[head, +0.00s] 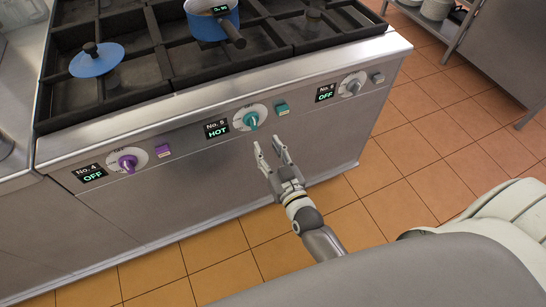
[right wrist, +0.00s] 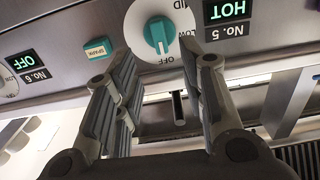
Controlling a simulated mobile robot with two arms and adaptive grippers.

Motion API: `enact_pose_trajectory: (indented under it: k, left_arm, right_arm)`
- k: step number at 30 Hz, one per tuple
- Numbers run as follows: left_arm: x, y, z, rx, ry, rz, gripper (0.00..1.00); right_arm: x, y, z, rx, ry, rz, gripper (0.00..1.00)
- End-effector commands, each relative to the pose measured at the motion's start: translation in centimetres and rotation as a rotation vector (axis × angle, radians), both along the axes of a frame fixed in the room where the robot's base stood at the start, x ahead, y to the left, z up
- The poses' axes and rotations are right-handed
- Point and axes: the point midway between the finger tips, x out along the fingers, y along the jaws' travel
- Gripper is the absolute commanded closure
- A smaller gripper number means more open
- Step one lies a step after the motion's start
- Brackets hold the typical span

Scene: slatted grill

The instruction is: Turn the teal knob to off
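The teal knob (head: 251,120) sits on a white dial on the grill's front panel, beside the No. 5 display (head: 217,130), which reads HOT. My right gripper (head: 268,144) is open and empty, just below and in front of the knob. Its fingers (right wrist: 158,58) are spread to either side of the knob in the wrist view; I see no contact. My left gripper is not in view.
A purple knob (head: 128,163) with a No. 4 OFF display is at left. A grey knob (head: 352,84) with a No. 6 OFF display is at right. A teal button (head: 281,107) is close beside the teal knob. A blue pan (head: 211,24) stands on the grates above. Open tiled floor lies right.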

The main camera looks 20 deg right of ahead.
Motion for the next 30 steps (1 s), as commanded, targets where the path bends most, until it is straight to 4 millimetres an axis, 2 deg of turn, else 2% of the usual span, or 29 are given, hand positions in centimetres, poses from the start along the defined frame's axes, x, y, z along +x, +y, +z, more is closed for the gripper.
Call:
enact_pose_trajectory:
  k: [3, 9, 26, 29, 30]
  left_arm:
    - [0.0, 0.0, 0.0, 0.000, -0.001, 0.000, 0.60]
    - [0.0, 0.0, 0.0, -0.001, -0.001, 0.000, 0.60]
    - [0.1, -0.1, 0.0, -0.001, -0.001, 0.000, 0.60]
    - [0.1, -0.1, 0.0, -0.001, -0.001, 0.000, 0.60]
    - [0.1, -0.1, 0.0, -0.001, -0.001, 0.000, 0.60]
  right_arm:
    - [-1.7, 0.0, -0.1, -0.001, 0.001, 0.001, 0.62]
    - [-3.0, -0.1, 0.0, -0.001, -0.001, 0.001, 0.62]
    - [-3.1, -0.1, 0.0, 0.000, 0.000, 0.000, 0.62]
    - [-3.2, 0.1, -1.0, -0.003, 0.022, 0.006, 0.62]
    - [-3.3, 0.2, -2.1, -0.006, 0.046, 0.013, 0.62]
